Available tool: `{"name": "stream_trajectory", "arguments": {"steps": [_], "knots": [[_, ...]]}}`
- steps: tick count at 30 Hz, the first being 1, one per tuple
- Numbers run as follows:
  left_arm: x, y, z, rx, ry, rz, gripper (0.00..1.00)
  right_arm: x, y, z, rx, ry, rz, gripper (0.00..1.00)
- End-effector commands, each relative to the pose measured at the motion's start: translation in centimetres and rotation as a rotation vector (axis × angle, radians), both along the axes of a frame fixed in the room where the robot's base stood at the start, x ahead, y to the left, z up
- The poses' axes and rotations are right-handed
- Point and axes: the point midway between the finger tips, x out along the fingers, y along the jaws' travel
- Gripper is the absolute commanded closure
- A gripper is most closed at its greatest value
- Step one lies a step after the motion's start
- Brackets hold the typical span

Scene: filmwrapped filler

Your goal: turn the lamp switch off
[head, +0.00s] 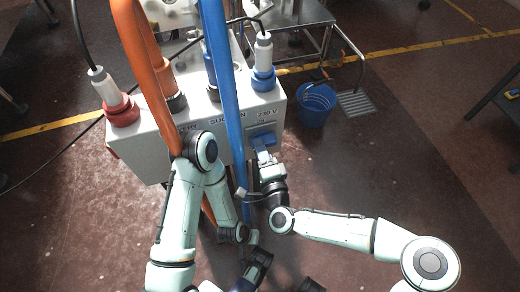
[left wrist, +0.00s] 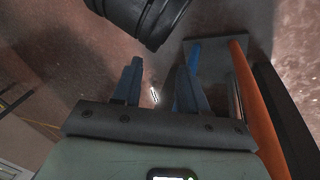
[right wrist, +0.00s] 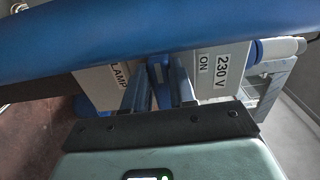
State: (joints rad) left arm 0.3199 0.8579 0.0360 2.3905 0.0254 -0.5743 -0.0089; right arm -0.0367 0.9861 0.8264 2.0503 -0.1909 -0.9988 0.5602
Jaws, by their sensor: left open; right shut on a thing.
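The lamp switch shows in the right wrist view as a small blue piece (right wrist: 157,66) between a "LAMP" label (right wrist: 120,74) and an "ON" label (right wrist: 204,64). My right gripper (right wrist: 161,76) is shut on it, with one dark finger at each side; the switch's setting cannot be told. In the head view, my right gripper (head: 264,157) is at the front of the white cabinet (head: 133,158), just below a blue socket (head: 262,138); the switch is hidden there. My left gripper (left wrist: 159,80) is open and empty, low in front of the cabinet.
A thick orange hose (head: 151,75) and a blue hose (head: 226,90) hang before the cabinet. The blue hose also crosses the right wrist view (right wrist: 150,37) above my fingers. A blue bucket (head: 315,105) stands right of the cabinet.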

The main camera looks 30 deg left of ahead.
Motion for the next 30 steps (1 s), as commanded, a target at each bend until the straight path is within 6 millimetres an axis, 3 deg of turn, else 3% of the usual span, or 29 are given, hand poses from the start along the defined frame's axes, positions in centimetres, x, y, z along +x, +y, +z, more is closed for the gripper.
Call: {"name": "stream_trajectory", "arguments": {"steps": [6,7,9,20,23,30], "knots": [[0.0,0.0,0.0,0.000,0.000,0.000,0.57,0.1,-0.1,-0.1,-0.004,-0.003,-0.002,1.00],[0.0,0.0,0.0,0.000,0.000,0.000,0.57,0.1,-0.1,-0.1,-0.004,-0.003,-0.002,0.68],[0.0,0.0,0.0,0.000,0.000,0.000,0.57,0.1,-0.1,-0.1,-0.003,-0.002,-0.002,0.49],[-0.1,0.0,0.1,-0.001,0.002,-0.001,0.57,-0.2,-0.4,0.0,-0.002,-0.001,-0.001,0.49],[-0.3,-0.1,0.3,-0.004,0.006,-0.003,0.57,-1.0,-1.2,0.0,-0.003,0.001,0.000,0.49],[-1.3,-0.7,1.1,-0.018,0.034,-0.014,0.57,-4.4,-5.3,0.0,-0.005,0.000,-0.001,0.49]]}}
